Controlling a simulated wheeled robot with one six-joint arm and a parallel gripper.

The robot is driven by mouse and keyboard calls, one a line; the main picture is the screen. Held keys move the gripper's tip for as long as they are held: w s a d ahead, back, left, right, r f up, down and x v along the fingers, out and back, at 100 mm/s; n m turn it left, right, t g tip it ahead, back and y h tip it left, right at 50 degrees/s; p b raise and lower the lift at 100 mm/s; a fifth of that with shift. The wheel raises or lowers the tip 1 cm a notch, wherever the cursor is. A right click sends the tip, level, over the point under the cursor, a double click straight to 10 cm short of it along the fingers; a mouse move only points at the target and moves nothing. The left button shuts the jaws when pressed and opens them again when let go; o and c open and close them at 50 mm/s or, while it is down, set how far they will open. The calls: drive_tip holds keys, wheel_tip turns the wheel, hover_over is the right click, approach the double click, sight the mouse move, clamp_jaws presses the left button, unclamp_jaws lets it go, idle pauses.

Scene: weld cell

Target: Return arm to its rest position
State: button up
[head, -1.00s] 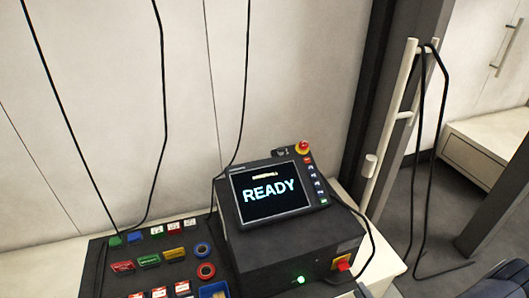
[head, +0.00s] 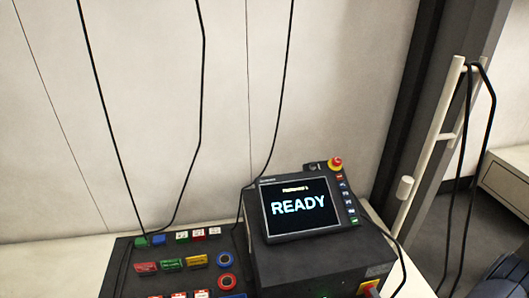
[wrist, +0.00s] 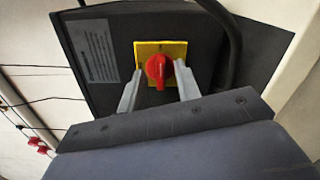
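My gripper (wrist: 158,70) shows in the wrist view with its two grey fingers apart. A red rotary knob (wrist: 159,70) on a yellow plate (wrist: 176,49) lies beyond and between the fingertips. There is a gap on each side of the knob, and I see no contact. The knob's handle is roughly upright in that view. It sits on the dark controller box (head: 320,268), whose tilted screen (head: 298,205) reads READY.
A panel of coloured buttons (head: 172,265) stands left of the box. A red emergency stop (head: 335,163) tops the pendant. Black cables hang in front of the pale wall (head: 340,80). A white rail (head: 432,135) with a draped cable (head: 470,150) stands right. A dark cable (wrist: 232,60) passes near my fingers.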

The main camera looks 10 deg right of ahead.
drive_tip(key=n+b, duration=0.1)
drive_tip(key=n, duration=0.5)
drive_tip(key=n+b, duration=0.1)
drive_tip(key=n, duration=0.6)
drive_tip(key=shift+a+r+b, duration=0.1)
drive_tip(key=shift+a+b, duration=0.05)
drive_tip(key=shift+b, duration=0.15)
drive_tip(key=shift+a, duration=0.1)
idle(0.3)
